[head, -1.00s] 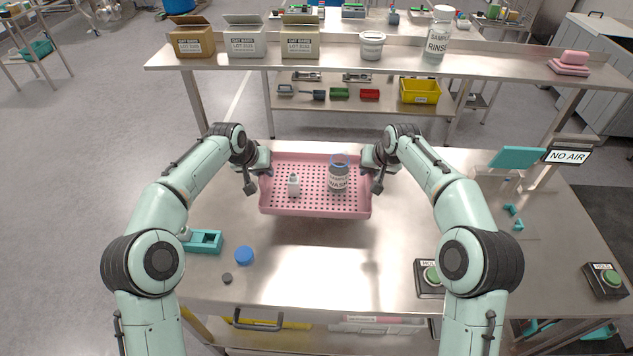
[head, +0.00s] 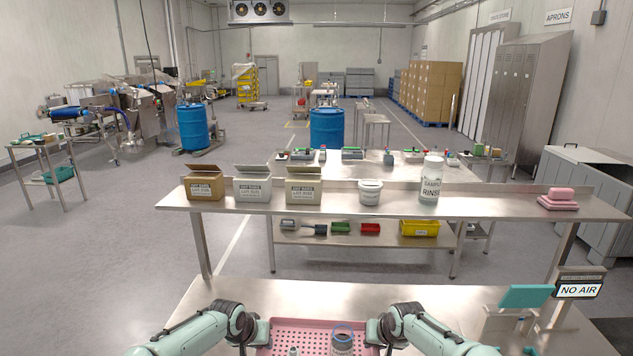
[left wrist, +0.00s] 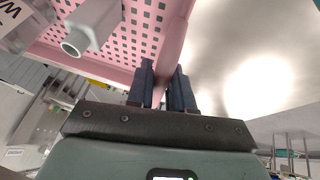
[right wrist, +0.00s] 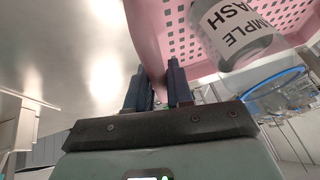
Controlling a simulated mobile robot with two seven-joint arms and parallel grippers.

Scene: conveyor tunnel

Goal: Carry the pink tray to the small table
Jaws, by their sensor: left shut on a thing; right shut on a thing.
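The pink perforated tray (head: 305,325) shows at the bottom of the head view, cut off by the frame edge. My left gripper (left wrist: 168,78) is shut on its left rim, and my right gripper (right wrist: 157,80) is shut on its right rim. Tray height above the steel table is unclear. A small bare steel table (head: 377,122) stands far back; another small table (head: 40,147) at far left holds items.
A NO AIR sign (head: 579,291) stands at right. Floor is open at left (head: 100,265).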

